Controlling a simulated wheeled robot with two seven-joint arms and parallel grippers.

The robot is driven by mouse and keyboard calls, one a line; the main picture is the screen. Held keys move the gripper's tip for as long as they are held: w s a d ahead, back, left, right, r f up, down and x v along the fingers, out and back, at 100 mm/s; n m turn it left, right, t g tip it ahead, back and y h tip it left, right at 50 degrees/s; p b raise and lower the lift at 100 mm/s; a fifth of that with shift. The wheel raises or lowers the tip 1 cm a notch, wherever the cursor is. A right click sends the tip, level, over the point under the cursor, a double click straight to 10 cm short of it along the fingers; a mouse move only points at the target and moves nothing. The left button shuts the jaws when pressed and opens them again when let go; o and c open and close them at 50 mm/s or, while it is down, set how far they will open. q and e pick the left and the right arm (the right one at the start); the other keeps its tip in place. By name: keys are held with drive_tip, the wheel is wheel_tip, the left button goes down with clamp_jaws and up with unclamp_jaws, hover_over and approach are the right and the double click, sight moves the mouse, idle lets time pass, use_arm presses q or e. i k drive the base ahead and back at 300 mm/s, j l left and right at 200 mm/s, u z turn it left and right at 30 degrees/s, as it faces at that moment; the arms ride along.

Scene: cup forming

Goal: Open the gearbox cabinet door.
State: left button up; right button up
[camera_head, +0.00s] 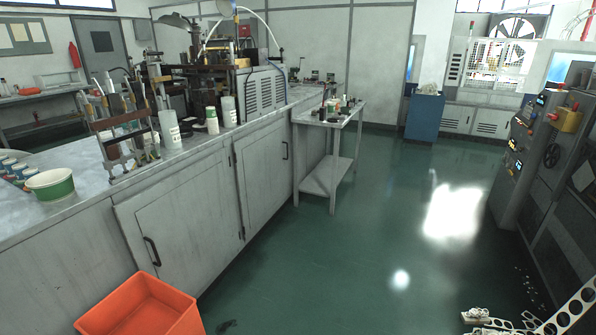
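A long grey cabinet runs along the left under a worktop and machine. Its near door (185,222) has a dark vertical handle (152,252) at its left side. No label shows which one is the gearbox cabinet door. The near door's lower left part is hidden behind an orange bin. Neither of my grippers is in view.
The open orange bin (140,306) stands before the near door. A small metal side table (330,118) stands beyond the far door. Green floor (350,250) is clear in the middle. A dark control cabinet (555,160) and pale perforated strips (572,308) are at right.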

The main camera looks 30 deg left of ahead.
sight(181, 230)
drive_tip(key=i+u, duration=0.15)
drive_tip(key=i, duration=0.3)
drive_tip(key=i+l+u, duration=0.2)
drive_tip(key=i, duration=0.25)
drive_tip(key=i+u, duration=0.15)
drive_tip(key=i, duration=0.3)
